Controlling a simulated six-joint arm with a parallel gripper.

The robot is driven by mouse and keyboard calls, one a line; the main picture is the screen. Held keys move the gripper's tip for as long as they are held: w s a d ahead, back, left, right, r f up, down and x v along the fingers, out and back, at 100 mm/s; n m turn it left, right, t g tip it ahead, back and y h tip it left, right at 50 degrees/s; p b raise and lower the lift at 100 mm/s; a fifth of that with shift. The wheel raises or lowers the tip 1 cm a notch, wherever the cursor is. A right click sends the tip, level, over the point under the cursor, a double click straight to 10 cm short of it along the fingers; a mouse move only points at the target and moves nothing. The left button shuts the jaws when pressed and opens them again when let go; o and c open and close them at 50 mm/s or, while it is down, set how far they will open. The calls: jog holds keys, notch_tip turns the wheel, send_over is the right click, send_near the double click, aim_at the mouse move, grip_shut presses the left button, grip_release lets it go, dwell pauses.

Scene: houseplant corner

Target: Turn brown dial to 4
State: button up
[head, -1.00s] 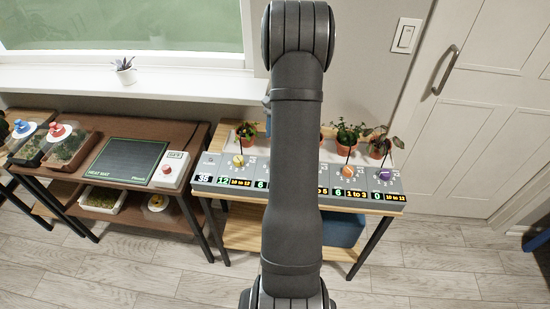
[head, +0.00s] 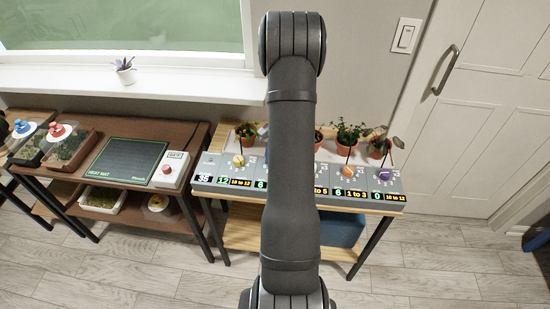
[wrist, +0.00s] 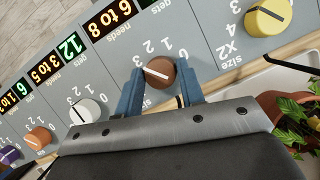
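The brown dial (wrist: 160,72) shows in the wrist view on a grey panel, with a white line across its top. One end of the line points left, just below the printed 3; the 0, 1 and 2 run round its upper side. The spot past the 3 is hidden by a finger. My gripper (wrist: 161,76) has its two blue fingers on either side of the dial, their tips close against it, with no clear gap. In the head view my own arm hides the gripper and brown dial.
A yellow dial (wrist: 268,17), a white dial (wrist: 85,111) and an orange dial (wrist: 38,138) flank it on the panel (head: 213,174). Potted plants (head: 346,136) stand behind, with thin stakes rising near the dials. A heat mat (head: 128,160) lies on the left table.

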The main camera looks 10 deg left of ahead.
jog(key=c, duration=0.4)
jog(key=shift+c, duration=0.2)
jog(key=n+h, duration=0.1)
jog(key=n, duration=0.3)
jog(key=shift+a+h, duration=0.15)
jog(key=shift+h, duration=0.25)
jog(key=shift+n+h, duration=0.6)
jog(key=shift+n, duration=1.4)
jog(key=o, duration=1)
jog(key=shift+c, duration=0.2)
